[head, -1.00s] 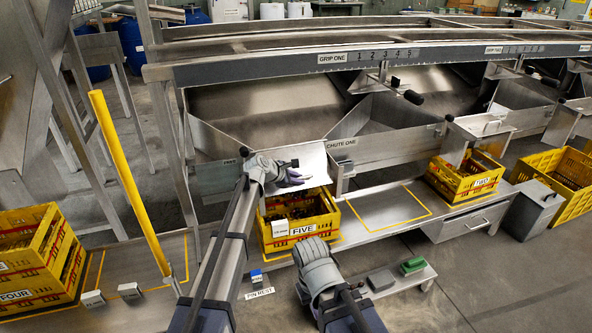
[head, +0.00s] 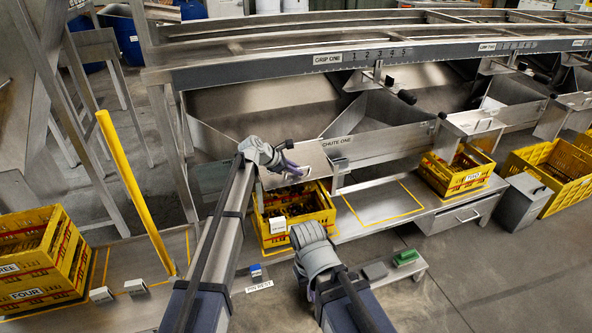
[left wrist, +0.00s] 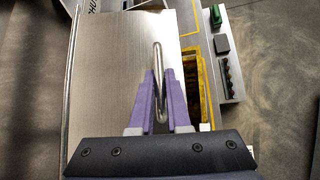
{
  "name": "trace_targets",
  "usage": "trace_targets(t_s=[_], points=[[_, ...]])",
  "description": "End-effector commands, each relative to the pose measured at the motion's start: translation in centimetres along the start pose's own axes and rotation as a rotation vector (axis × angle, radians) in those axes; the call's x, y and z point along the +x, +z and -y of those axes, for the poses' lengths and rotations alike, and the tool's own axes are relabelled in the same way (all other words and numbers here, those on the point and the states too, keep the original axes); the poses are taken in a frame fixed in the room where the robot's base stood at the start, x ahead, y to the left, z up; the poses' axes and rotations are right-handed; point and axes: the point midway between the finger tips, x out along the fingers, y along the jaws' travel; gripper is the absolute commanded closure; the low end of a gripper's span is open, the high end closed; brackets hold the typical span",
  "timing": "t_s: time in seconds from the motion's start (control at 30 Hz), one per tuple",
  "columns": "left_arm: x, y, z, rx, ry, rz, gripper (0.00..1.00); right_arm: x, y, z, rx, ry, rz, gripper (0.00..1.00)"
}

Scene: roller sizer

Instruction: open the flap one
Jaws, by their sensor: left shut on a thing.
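Flap one is the tilted metal plate (head: 318,160) at the mouth of the chute labelled CHUTE ONE (head: 337,142). In the left wrist view the flap (left wrist: 110,60) fills the left and middle, with a thin bar handle (left wrist: 157,48) standing on it. My left gripper (head: 296,172) is at the flap's face. Its purple fingers (left wrist: 159,80) are shut on the handle, one on each side. The fingers partly hide the handle, and my arm covers the flap's left side in the head view. My right arm shows at the bottom middle, but its gripper cannot be seen.
A yellow crate (head: 318,207) stands below the flap on the bench. A marked empty spot (head: 385,203) lies to its right, then another yellow crate (head: 450,182). A yellow post (head: 135,190) rises at left. A low shelf (head: 400,272) holds small blocks.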

Motion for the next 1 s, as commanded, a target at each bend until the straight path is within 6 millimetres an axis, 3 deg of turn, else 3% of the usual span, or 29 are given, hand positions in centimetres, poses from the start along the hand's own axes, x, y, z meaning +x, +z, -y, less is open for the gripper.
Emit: trace_targets(t_s=[0.23, 0.27, 0.5, 0.8, 1.0], points=[[0.1, 0.2, -0.1, 0.0, 0.002, 0.004, 1.0, 0.0, 0.0, 0.0, 0.0, 0.0, 0.0, 1.0], [0.1, 0.2, -0.1, 0.0, 0.002, 0.004, 0.82, 0.0, 0.0, 0.0, 0.0, 0.0, 0.0, 1.0], [0.0, 0.1, 0.0, 0.0, 0.001, 0.002, 0.56, 0.0, 0.0, 0.0, 0.0, 0.0, 0.0, 1.0], [-0.2, 0.1, 0.0, 0.0, 0.001, 0.001, 0.56, -0.1, 0.0, 0.0, 0.0, 0.0, 0.0, 1.0], [-1.8, 0.3, 0.0, 0.0, 0.002, 0.001, 0.56, -1.4, 0.1, -0.1, 0.0, 0.0, 0.0, 1.0]])
